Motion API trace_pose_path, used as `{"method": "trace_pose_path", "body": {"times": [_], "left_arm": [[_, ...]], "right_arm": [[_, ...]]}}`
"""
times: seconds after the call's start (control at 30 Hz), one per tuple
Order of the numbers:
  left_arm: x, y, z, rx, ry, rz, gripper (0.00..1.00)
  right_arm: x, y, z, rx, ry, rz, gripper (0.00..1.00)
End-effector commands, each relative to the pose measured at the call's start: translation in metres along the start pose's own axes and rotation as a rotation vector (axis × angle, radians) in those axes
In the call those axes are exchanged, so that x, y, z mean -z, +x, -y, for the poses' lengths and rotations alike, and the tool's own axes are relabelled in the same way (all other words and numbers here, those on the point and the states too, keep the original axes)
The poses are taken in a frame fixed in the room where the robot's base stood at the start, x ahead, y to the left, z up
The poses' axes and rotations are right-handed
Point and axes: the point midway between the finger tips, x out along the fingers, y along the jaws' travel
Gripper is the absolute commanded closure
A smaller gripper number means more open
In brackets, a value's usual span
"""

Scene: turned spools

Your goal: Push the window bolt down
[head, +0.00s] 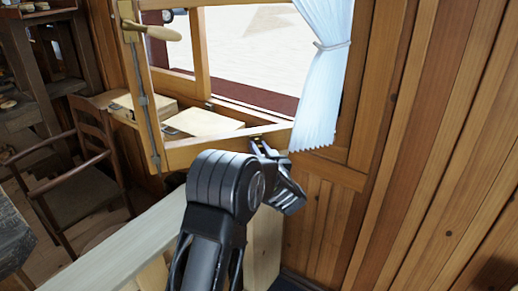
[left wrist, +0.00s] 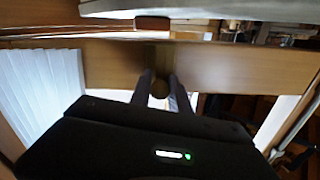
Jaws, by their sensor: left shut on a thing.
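The window bolt (left wrist: 159,89) shows in the left wrist view as a small round brass-brown knob in front of a wooden rail. My left gripper (left wrist: 161,92) is shut on it, with one dark finger on each side of the knob. In the head view my left gripper (head: 258,145) reaches the bottom rail of the open window sash (head: 205,149), near its right end. The gripper and arm hide most of the bolt there. My right gripper is in neither view.
A brass lever handle (head: 152,31) is on the sash's left stile. A pale blue curtain (head: 323,75) hangs just right of my gripper. A pale wooden rail (head: 125,245) runs below, and a wooden chair (head: 85,180) stands at left. Plank wall fills the right.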

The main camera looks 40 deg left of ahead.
Motion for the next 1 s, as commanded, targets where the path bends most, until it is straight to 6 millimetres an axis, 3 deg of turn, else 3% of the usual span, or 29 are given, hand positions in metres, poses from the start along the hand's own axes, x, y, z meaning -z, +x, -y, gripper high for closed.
{"method": "trace_pose_path", "body": {"times": [0.47, 0.7, 1.0], "left_arm": [[0.000, 0.000, 0.000, -0.001, 0.000, 0.000, 1.00], [-0.026, 0.000, -0.006, -0.001, 0.001, 0.001, 1.00], [-0.028, -0.001, -0.006, -0.003, 0.002, 0.005, 1.00]], "right_arm": [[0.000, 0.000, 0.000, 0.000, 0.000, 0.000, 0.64], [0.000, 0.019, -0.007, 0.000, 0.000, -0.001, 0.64], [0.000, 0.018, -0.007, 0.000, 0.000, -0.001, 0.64]]}}
